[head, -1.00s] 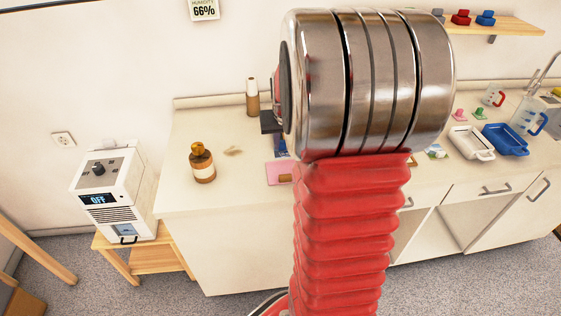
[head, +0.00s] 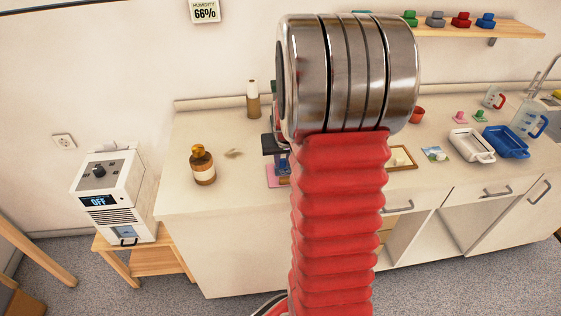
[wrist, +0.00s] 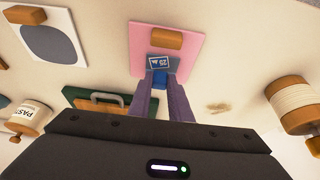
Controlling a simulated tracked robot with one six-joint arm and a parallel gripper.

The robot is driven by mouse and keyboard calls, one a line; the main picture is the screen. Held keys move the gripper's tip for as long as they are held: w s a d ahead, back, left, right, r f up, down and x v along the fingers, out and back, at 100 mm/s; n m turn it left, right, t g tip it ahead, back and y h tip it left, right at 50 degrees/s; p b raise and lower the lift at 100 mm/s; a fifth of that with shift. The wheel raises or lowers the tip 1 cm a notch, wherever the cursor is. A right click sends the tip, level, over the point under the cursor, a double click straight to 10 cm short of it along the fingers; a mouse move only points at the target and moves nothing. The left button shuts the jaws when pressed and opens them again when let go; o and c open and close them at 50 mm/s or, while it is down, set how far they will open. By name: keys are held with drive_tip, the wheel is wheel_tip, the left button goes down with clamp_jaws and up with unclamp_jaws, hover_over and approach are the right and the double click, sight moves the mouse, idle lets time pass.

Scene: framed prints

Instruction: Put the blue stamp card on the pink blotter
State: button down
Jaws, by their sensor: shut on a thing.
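The blue stamp card (wrist: 160,63), with a small white-framed print, is between the purple fingertips of my gripper (wrist: 159,78) in the wrist view. My gripper is shut on it. The card overlaps the near part of the pink blotter (wrist: 143,42) in that view; I cannot tell whether it touches. A wooden block (wrist: 167,40) is on the blotter just beyond the card. In the head view the pink blotter (head: 271,182) shows at the counter's front left, with my gripper (head: 283,160) above it. My arm hides part of this area.
A green piece with a handle (wrist: 95,100) lies near the fingers. A white tray (head: 470,146) and a blue tray (head: 506,141) are at the right.

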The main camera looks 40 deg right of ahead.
drive_tip(key=c, duration=1.6)
unclamp_jaws()
drive_tip(key=shift+c, duration=0.2)
drive_tip(key=shift+r, duration=0.15)
drive_tip(key=v, duration=1.2)
